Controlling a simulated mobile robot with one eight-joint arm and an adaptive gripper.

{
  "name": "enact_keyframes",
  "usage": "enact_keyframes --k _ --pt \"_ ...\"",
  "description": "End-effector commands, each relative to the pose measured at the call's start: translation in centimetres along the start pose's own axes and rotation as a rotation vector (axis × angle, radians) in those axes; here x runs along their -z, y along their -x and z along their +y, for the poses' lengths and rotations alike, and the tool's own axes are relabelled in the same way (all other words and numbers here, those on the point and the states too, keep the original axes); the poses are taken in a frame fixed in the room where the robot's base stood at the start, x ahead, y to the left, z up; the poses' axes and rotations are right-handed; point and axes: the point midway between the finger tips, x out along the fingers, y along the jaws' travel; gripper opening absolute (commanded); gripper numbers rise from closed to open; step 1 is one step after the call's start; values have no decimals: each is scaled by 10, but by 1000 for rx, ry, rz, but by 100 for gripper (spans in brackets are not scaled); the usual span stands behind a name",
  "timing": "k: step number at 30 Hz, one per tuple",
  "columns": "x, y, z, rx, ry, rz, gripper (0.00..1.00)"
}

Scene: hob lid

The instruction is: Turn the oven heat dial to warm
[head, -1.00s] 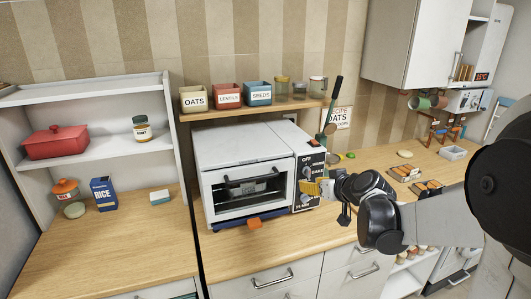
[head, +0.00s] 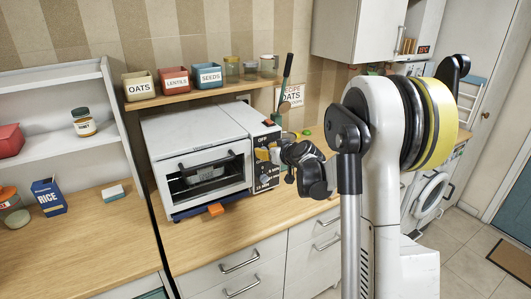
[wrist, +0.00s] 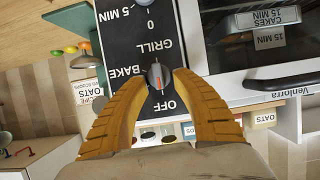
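The oven (head: 200,150) is a white countertop oven with a dark control panel (head: 266,165) at its right side. In the wrist view the picture is upside down. The heat dial (wrist: 159,76) is a small grey knob with a red mark, among the labels OFF, BAKE and GRILL. The red mark lies on the side toward OFF. No WARM label shows; the left finger covers part of the panel. My gripper (wrist: 160,74) has its yellow fingertips on either side of the dial, with small gaps apparent. In the head view my gripper (head: 270,155) is at the panel.
A shelf (head: 200,92) with oats, lentils and seeds tins hangs above the oven. The left counter (head: 90,245) is mostly clear.

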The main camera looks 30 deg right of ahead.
Motion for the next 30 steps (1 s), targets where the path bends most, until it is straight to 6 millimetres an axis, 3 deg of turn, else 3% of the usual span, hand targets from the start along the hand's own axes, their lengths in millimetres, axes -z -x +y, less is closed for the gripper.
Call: enact_keyframes --k 8,9,12,30 --pt "0 -2 0 0 0 0 32" --pt "0 -2 0 0 0 0 28" --pt "0 -2 0 0 0 0 0" --pt "0 -2 2 31 -77 0 0"
